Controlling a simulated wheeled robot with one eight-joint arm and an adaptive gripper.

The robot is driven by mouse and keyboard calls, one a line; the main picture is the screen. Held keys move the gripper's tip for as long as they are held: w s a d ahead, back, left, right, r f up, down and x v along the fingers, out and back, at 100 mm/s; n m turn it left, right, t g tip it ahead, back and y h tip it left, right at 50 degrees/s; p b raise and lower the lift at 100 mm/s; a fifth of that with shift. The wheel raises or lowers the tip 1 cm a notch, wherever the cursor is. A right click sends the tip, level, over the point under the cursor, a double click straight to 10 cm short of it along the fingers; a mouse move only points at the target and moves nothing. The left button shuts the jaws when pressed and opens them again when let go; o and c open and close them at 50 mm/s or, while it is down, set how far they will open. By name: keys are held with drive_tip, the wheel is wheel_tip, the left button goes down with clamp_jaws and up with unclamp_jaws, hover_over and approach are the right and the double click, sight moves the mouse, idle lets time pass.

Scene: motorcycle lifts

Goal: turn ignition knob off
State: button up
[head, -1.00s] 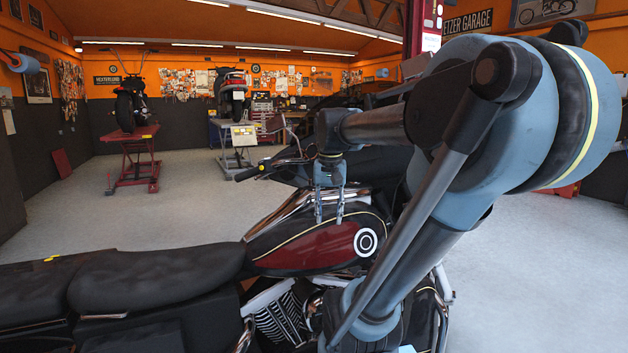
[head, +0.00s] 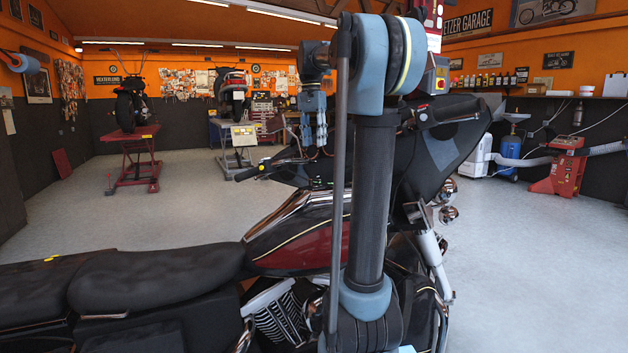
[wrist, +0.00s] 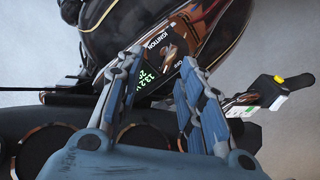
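The ignition knob (wrist: 169,50) shows in the wrist view as a small metallic piece on a dark panel, beside the word IGNITION. A second label and green digits on a dark display (wrist: 146,82) are close by. My gripper (wrist: 158,68) is open, its two blue fingers apart with the panel seen between and beyond them. Nothing is held between the fingers. In the head view my gripper (head: 314,150) points down above the handlebar area of the motorcycle, whose dark red tank (head: 295,244) is below. The knob cannot be made out in the head view.
A black handlebar grip (head: 247,173) sticks out left of my gripper, and the dark fairing (head: 440,155) stands to the right behind my arm. The seat (head: 160,278) is at lower left. Open floor (head: 130,222) lies beyond, with a red lift (head: 137,165).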

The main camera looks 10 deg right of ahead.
drive_tip(key=m, duration=0.1)
approach(315, 181)
drive_tip(key=f, duration=0.5)
drive_tip(key=w+f, duration=0.1)
drive_tip(key=f, duration=0.2)
drive_tip(key=shift+w+d+f, duration=0.15)
drive_tip(key=shift+d+f, duration=0.1)
drive_tip(key=shift+f, duration=0.1)
drive_tip(key=shift+c, duration=0.2)
clamp_jaws()
